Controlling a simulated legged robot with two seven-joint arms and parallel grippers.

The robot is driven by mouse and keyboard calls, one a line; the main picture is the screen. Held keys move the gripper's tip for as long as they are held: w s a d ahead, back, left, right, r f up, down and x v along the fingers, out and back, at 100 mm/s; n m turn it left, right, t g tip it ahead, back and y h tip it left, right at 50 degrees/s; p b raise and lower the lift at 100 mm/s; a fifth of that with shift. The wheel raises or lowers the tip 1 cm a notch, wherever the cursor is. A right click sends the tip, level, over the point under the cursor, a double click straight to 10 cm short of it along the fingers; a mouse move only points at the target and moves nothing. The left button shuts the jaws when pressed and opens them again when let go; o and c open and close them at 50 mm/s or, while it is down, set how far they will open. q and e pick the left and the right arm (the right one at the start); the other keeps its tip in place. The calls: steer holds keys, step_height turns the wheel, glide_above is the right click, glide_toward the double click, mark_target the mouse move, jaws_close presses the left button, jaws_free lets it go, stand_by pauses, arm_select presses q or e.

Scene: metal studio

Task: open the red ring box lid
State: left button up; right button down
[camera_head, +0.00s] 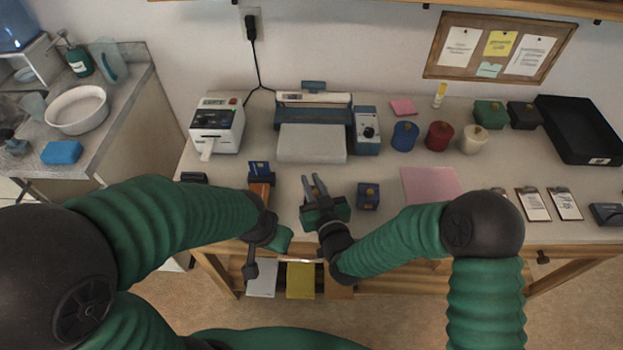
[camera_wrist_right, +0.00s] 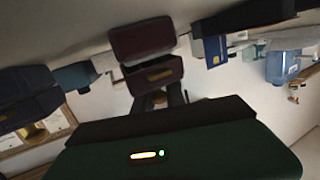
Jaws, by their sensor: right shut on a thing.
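The red ring box shows dark red in the right wrist view, which is upside down. Its base (camera_wrist_right: 142,38) is at the top of the picture and its lid (camera_wrist_right: 153,78), with a gold mark, is below it. A gap shows between the two, so the lid looks raised; how far is hard to tell. My right gripper (camera_wrist_right: 158,100) is shut on a small gold knob at the lid. In the head view my right gripper (camera_head: 314,186) and its body cover the box. My left gripper (camera_head: 265,232) hangs at the table's front edge, its fingers unclear.
A blue box (camera_head: 368,196) stands just right of my right gripper. A card holder (camera_head: 260,170) is to the left. A printer (camera_head: 217,125) and a grey machine (camera_head: 312,140) stand behind. A pink sheet (camera_head: 430,184) lies at the right.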

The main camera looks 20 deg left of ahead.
steer(key=w+g+h+p, duration=0.1)
steer(key=g+p, duration=0.1)
steer(key=p, duration=0.1)
steer(key=w+m+g+p, duration=0.1)
steer(key=g+p, duration=0.1)
steer(key=p, duration=0.1)
steer(key=w+m+g+h+p, duration=0.1)
steer(key=p, duration=0.2)
steer(key=shift+a+r+g+h+p, duration=0.2)
steer(key=shift+a+g+h+p, duration=0.1)
steer(key=shift+g+p, duration=0.1)
steer(key=shift+w+a+f+g+h+p, duration=0.1)
steer(key=shift+w+f+g+h+p, duration=0.2)
steer(key=shift+g+p, duration=0.45)
steer(key=shift+w+f+m+g+h, duration=0.3)
steer(key=shift+f+m+g, duration=0.1)
steer(key=shift+g, duration=0.55)
steer(key=shift+w+a+f+g, duration=0.15)
steer(key=shift+f+g, duration=0.3)
steer(key=shift+g, duration=0.35)
steer(key=shift+w+f+m+g+h+b, duration=0.15)
steer(key=shift+f+m+g+h+b, duration=0.2)
steer(key=shift+g+b, duration=0.4)
steer(key=shift+f+g+h+b, duration=0.4)
steer(key=shift+g+b, duration=0.65)
steer(key=shift+b, duration=0.15)
